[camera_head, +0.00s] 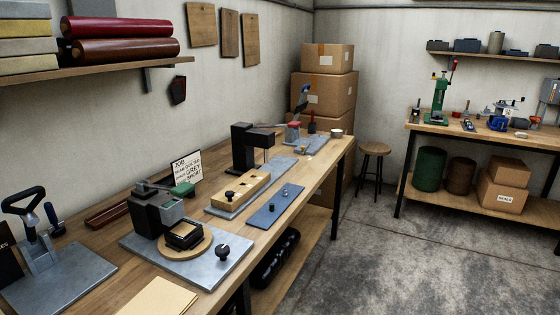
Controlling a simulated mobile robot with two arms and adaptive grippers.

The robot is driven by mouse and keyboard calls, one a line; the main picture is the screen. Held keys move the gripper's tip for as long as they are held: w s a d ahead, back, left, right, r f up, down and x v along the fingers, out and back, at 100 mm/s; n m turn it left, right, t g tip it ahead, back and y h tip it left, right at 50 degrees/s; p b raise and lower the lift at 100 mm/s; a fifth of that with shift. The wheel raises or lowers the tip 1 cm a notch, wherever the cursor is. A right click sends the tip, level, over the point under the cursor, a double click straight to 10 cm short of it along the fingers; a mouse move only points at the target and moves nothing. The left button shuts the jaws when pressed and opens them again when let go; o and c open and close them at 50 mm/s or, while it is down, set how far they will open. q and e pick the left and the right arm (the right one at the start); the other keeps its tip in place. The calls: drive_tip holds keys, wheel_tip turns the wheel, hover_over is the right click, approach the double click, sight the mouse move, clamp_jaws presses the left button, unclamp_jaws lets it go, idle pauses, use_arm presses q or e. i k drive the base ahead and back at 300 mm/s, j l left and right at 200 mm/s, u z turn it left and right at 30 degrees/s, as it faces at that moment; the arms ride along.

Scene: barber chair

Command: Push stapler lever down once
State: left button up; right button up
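I cannot tell for sure which device is the stapler. A dark block-shaped machine (156,213) stands on a grey plate (222,270) on the long bench, with a green-ended lever (183,189) at its top. At the far left, a grey tool with a raised black loop handle (22,199) stands on its own plate. A tall black machine (243,148) with an overhanging arm stands farther back. At the bench's far end is a device with a raised blue lever (303,97) and a red part. Neither of my grippers is in view.
The wooden bench (150,283) also holds a slotted wooden block (240,192), a blue plate (275,206) and a propped sign (186,168). Rolls lie on a shelf (100,68) above. The concrete floor (400,265) right of the bench is clear. A stool (374,150) stands beyond.

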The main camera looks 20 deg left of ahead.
sight(184, 188)
drive_tip(key=u, duration=1.35)
